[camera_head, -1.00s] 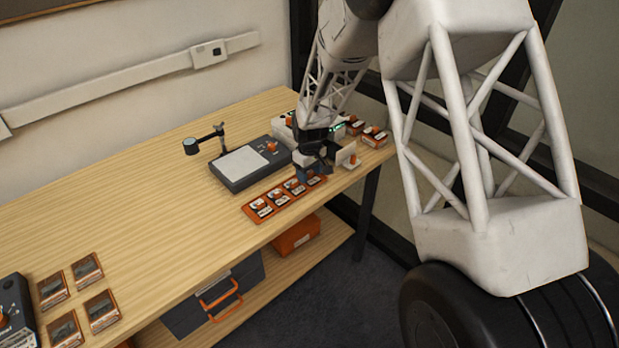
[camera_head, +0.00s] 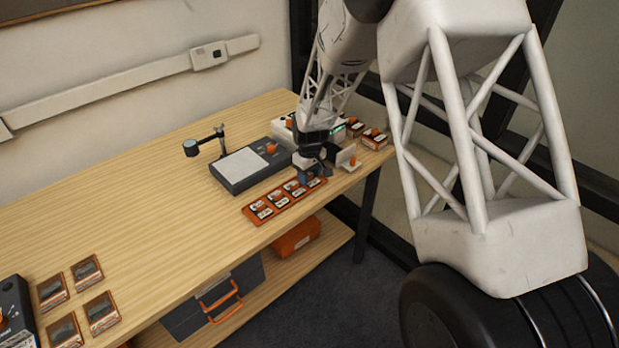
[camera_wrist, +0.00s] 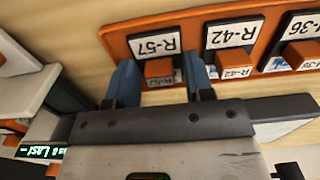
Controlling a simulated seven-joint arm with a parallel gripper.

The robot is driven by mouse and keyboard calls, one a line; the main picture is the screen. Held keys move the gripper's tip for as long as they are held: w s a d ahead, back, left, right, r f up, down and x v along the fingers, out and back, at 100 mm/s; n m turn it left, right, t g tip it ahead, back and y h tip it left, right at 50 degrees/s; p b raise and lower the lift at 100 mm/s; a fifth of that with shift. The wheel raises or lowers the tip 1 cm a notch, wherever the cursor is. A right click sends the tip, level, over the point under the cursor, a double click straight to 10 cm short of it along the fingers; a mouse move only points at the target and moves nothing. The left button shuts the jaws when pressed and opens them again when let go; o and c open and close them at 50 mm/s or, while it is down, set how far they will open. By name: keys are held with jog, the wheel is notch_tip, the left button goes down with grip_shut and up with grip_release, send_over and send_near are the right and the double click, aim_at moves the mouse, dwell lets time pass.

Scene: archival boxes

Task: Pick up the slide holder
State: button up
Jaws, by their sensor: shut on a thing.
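An orange tray (camera_head: 250,213) near the front edge of the bench holds several dark slide holders with white labels and orange grips. My gripper (camera_head: 309,177) is low over the tray's right end. In the wrist view my gripper (camera_wrist: 162,85) has one blue finger on each side of the orange grip of the slide holder labelled R-57 (camera_wrist: 155,42), and is shut on it. That holder still appears at its place in the tray; I cannot tell whether it is lifted. The R-42 holder (camera_wrist: 234,34) is right beside it, close to one finger.
A grey device with a pale panel (camera_head: 243,166) stands behind the tray. A white stand (camera_head: 346,157) is close to the gripper's right. Orange-topped boxes (camera_head: 374,138) are at the far right corner. The bench middle is clear; several framed pieces (camera_head: 101,312) lie at front left.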

jog(key=shift+r, duration=0.15)
jog(key=shift+r, duration=0.5)
jog(key=shift+s+d+r, duration=0.1)
jog(key=shift+s+r, duration=0.1)
jog(key=shift+r, duration=0.4)
jog(key=shift+s+r, duration=0.15)
jog(key=shift+r, duration=0.45)
jog(key=s+d+r, duration=0.1)
jog(key=s+d, duration=0.3)
jog(key=s, duration=1)
jog(key=shift+s+r, duration=0.15)
jog(key=shift+s, duration=0.2)
jog(key=shift+d, duration=0.1)
jog(key=shift+w, duration=0.1)
notch_tip(320, 180, up, 2)
send_over(310, 175)
jog(key=d, duration=0.5)
jog(key=shift+d, duration=0.1)
jog(key=w+d+r, duration=0.1)
jog(key=w+d, duration=0.2)
jog(key=w, duration=1)
jog(key=shift+w+d+r, duration=0.15)
jog(key=shift+w+r, duration=0.2)
jog(key=shift+w, duration=0.05)
